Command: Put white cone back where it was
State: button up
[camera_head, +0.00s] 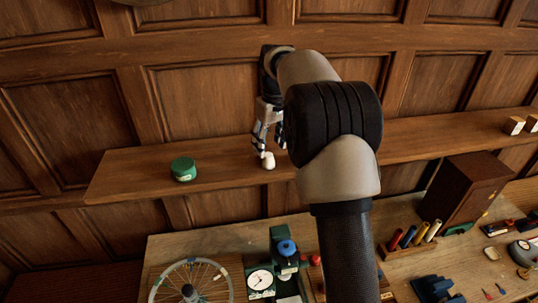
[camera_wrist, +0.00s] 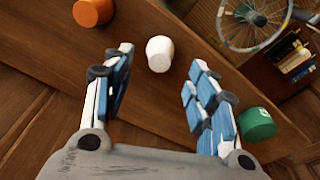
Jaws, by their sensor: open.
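The white cone (camera_head: 268,160) is a small, blunt-topped piece on the wooden wall shelf, close to the shelf's front edge in the head view. In the wrist view the white cone (camera_wrist: 159,55) appears between and just beyond my fingertips. My gripper (camera_head: 268,143) is open and empty, pointing down just above the cone. The wrist view shows its two blue-and-white fingers (camera_wrist: 160,62) spread apart, with a gap on each side of the cone. I cannot tell whether the tips reach down to its height.
A green round container (camera_head: 183,169) stands on the shelf (camera_head: 130,175) left of the cone. An orange round piece (camera_wrist: 92,12) lies on its other side, hidden by my arm in the head view. Two light blocks (camera_head: 514,125) sit far right. A cluttered workbench (camera_head: 215,240) is below.

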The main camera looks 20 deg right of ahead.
aim_at(271, 157)
jog(key=s+a+r, duration=0.5)
jog(key=s+r, duration=0.4)
jog(key=r, duration=0.3)
jog(key=s+a+r+m+t, duration=0.15)
jog(key=s+a, duration=0.25)
jog(key=s, duration=0.6)
jog(key=s+a+f, duration=0.1)
jog(key=s+f, duration=0.2)
jog(key=s, duration=0.3)
jog(key=s+a+f+t, duration=0.1)
jog(key=s+f, duration=0.2)
jog(key=s, duration=0.3)
jog(key=s+a+f, duration=0.1)
jog(key=s+f, duration=0.2)
jog(key=s, duration=0.4)
jog(key=shift+a+f+m+t, duration=0.25)
jog(key=shift+a+m+t, duration=0.1)
jog(key=shift+a+m, duration=0.1)
jog(key=shift+f, duration=0.1)
